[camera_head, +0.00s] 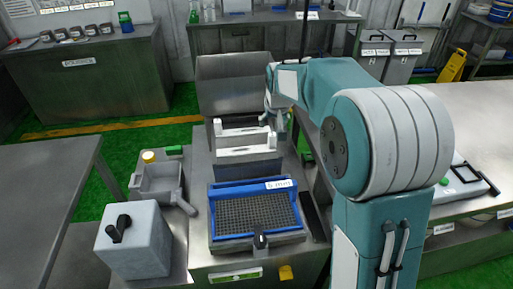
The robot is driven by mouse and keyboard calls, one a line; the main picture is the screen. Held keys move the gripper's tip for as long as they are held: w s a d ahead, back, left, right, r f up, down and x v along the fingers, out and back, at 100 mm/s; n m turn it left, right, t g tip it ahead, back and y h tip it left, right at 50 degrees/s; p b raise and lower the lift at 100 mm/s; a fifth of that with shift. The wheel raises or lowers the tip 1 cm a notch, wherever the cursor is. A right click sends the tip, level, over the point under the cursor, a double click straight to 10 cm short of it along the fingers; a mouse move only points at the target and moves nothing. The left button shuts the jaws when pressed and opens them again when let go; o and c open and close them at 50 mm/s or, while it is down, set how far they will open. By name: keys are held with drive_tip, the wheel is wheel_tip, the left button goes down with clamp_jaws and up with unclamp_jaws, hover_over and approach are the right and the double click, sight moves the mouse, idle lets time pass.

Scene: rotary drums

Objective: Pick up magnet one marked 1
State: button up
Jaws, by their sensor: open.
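Two pale bar-like pieces lie one behind the other on a metal block behind the blue tray: a rear bar (242,131) and a front bar (246,150). They may be magnets, but I cannot read a 1 on either. My gripper (277,124) is open, at the right ends of these bars and pointing down. It is small and partly behind my own arm. I cannot tell whether it touches a bar, and I see nothing held in it.
A blue-rimmed tray (229,191) with a dark grid stands in front of the bars. A raised metal panel (225,75) is behind them. A grey box with a black handle (133,240) and a grey container (158,180) stand left. A bare metal table (40,205) is far left.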

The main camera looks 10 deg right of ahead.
sight(272, 134)
drive_tip(key=x, duration=0.6)
drive_tip(key=shift+w+r, duration=0.15)
drive_tip(key=shift+w, duration=0.25)
drive_tip(key=shift+d+x, duration=0.25)
drive_tip(key=shift+x, duration=1.3)
drive_tip(key=shift+d+x, duration=0.2)
drive_tip(key=shift+x, duration=1.3)
clamp_jaws()
